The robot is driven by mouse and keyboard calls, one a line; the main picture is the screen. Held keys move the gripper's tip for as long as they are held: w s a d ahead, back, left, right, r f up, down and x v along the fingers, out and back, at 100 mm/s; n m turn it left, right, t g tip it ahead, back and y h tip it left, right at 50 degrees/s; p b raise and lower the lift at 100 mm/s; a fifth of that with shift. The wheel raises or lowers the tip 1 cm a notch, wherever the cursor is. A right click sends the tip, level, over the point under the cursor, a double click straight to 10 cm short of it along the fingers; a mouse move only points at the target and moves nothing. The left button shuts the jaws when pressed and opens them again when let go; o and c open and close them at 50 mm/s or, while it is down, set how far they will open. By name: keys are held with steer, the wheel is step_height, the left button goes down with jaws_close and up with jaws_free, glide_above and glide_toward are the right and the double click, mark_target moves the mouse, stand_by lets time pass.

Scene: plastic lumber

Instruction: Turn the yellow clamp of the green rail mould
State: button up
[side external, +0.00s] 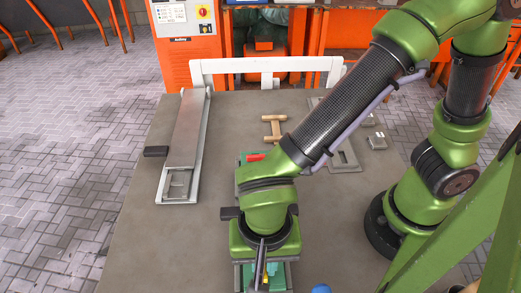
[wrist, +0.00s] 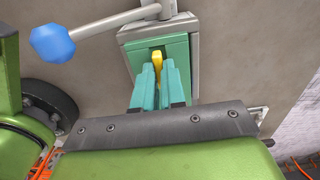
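The green rail mould (wrist: 178,52) is in the wrist view, straight ahead of my gripper. Its yellow clamp (wrist: 157,58) is a small upright piece at the mould's near end. My gripper (wrist: 159,73) has its two teal fingers on either side of the clamp, with only a narrow gap between them. I cannot tell whether the fingers press on it. In the side view, my gripper (side external: 264,272) points down at the bottom edge over the mould. A sliver of yellow clamp (side external: 266,280) shows there. My wrist and forearm hide most of the mould.
A grey lever (wrist: 125,18) with a blue knob (wrist: 52,40) stands close to the mould. A long grey metal rail mould (side external: 186,135) lies at the left of the table (side external: 140,230). A wooden piece (side external: 274,128) and metal plates (side external: 345,155) lie farther back.

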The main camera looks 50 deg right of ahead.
jaws_close()
steer(key=m, duration=0.2)
steer(key=shift+m, duration=1.4)
steer(key=shift+m, duration=2.4)
steer(key=m, duration=0.4)
steer(key=shift+m, duration=0.4)
steer(key=o, duration=0.7)
jaws_free()
